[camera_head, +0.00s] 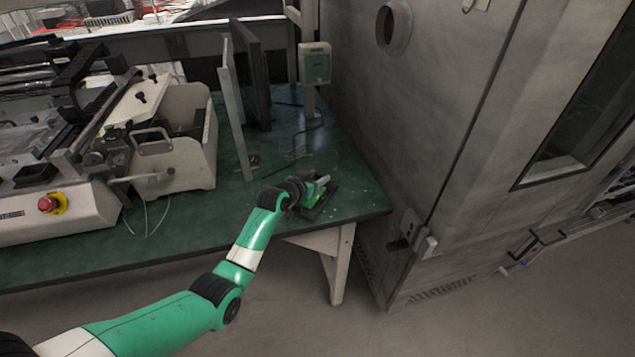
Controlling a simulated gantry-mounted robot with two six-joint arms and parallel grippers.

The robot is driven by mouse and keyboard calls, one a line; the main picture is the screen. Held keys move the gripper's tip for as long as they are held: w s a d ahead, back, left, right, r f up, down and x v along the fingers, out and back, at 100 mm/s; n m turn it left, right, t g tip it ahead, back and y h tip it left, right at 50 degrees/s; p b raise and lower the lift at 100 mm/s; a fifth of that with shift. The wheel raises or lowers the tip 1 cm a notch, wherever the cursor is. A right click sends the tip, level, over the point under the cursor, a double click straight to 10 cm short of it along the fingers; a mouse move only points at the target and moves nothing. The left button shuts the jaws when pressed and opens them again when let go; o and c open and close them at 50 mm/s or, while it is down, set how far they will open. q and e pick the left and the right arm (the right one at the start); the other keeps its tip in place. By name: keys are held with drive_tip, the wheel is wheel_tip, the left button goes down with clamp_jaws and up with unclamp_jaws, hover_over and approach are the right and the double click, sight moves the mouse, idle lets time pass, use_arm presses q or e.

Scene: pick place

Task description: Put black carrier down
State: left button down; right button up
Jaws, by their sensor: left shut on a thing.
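My left arm reaches from the lower left to the right part of the green tabletop. My left gripper (318,187) is at the table's right end, near its front edge. It is shut on the black carrier (321,205), a flat dark piece at or just above the green surface. I cannot tell whether the carrier touches the table. The gripper and wrist hide part of the carrier. My right gripper is not in view.
The green table (265,222) has free room left of the gripper. A machine with a red emergency button (47,203) stands at the left. Upright panels (236,100) and a green-white box (315,64) stand behind. A large grey cabinet (440,110) borders the table on the right.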

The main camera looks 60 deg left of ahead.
use_arm(q)
drive_tip(key=shift+f, duration=0.2)
drive_tip(key=shift+c, duration=1.7)
unclamp_jaws()
drive_tip(key=shift+s+d+r+p, duration=0.15)
drive_tip(key=shift+s+r+p, duration=0.05)
drive_tip(key=shift+r+p, duration=0.2)
drive_tip(key=p+v, duration=0.6)
drive_tip(key=v, duration=0.5)
drive_tip(key=shift+s, duration=0.25)
